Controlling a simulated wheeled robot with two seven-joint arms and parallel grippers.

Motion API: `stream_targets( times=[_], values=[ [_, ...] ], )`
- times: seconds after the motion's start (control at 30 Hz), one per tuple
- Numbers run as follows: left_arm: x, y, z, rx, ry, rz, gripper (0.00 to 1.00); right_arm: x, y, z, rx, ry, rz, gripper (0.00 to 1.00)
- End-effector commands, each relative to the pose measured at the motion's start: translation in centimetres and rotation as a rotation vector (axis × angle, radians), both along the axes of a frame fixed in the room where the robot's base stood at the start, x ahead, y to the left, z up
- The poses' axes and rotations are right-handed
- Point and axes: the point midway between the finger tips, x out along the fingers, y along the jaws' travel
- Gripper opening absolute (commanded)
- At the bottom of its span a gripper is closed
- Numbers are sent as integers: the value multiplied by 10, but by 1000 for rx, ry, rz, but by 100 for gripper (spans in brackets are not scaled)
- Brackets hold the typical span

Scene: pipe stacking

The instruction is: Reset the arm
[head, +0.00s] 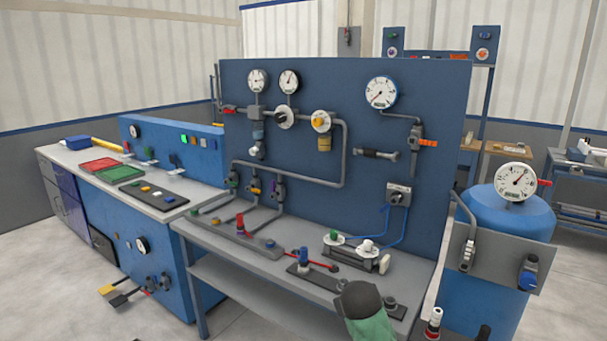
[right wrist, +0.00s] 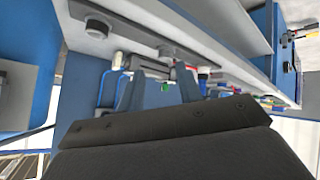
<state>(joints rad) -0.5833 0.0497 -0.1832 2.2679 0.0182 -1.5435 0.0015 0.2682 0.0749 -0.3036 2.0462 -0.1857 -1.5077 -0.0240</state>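My right gripper (right wrist: 161,86) shows in the right wrist view, with its two dark fingers apart and nothing held between them. The bench and its fittings lie beyond the fingers, tilted in this view. In the head view, a dark rounded part with a green section, which seems to be my right arm, rises from the bottom edge in front of the workbench (head: 262,292). The fingers cannot be made out there. My left gripper is in neither view.
A blue panel (head: 240,80) with gauges, valves and grey pipes stands behind the workbench. A blue tank (head: 500,225) with a gauge is at the right. A blue cabinet (head: 105,215) with red and green trays stands at the left. Open floor (head: 60,280) lies at lower left.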

Motion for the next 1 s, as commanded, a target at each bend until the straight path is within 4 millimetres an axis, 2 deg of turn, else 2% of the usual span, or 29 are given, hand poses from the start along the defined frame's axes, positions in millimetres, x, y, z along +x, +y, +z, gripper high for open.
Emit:
stream_targets(
  times=[0.03,0.1,0.43,0.77,1.0],
  values=[
    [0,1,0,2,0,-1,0,-19,0,-16,37,31,2,35],
    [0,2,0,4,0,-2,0,-42,1,-34,81,69,7,35],
    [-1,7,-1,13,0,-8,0,-149,-1,-113,202,235,30,35],
    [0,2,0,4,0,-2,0,-258,-14,-187,242,398,-4,35],
    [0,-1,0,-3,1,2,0,-346,-21,-247,245,549,-39,35]
  ],
)
